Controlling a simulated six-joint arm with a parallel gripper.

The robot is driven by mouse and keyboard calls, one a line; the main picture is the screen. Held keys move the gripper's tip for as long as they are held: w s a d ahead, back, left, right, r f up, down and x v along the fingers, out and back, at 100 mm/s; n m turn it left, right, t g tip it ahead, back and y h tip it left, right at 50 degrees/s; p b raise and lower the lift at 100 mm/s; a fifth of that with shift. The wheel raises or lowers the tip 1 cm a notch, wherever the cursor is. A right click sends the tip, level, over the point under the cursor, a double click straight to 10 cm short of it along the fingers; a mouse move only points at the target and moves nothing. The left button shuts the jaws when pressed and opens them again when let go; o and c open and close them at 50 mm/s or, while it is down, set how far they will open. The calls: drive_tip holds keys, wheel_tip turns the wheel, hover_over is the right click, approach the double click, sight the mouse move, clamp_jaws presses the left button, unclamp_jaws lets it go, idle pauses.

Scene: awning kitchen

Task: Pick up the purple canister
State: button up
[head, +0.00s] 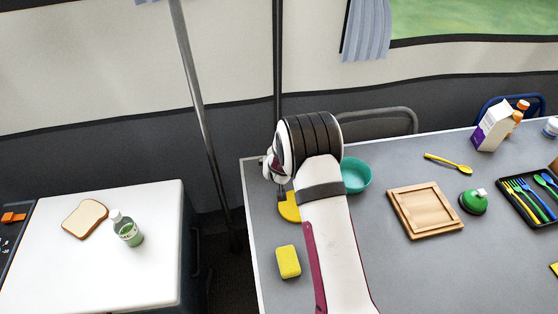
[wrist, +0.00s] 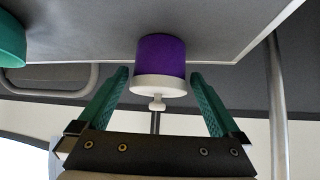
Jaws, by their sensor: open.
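The purple canister (wrist: 160,57) shows in the wrist view, with a white lid (wrist: 160,87) and a small white knob on it. It stands on the grey table near an edge, and the picture is upside down. My gripper (wrist: 160,73) is open, with one green finger on each side of the canister in the picture and a gap on both sides. I cannot tell how far the fingertips reach along it. In the head view the canister is hidden behind my arm, and my fingers cannot be made out clearly.
On the grey table (head: 368,270), a teal bowl (head: 356,176) stands right of my arm. A yellow sponge (head: 288,262) and a partly covered yellow item (head: 289,207) lie close by. A pole (head: 195,90) rises to the left.

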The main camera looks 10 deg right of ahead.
drive_tip(key=x, duration=0.3)
drive_tip(key=shift+w+d+f, duration=0.1)
drive_tip(key=shift+w+f, duration=0.15)
drive_tip(key=shift+w, duration=0.05)
clamp_jaws()
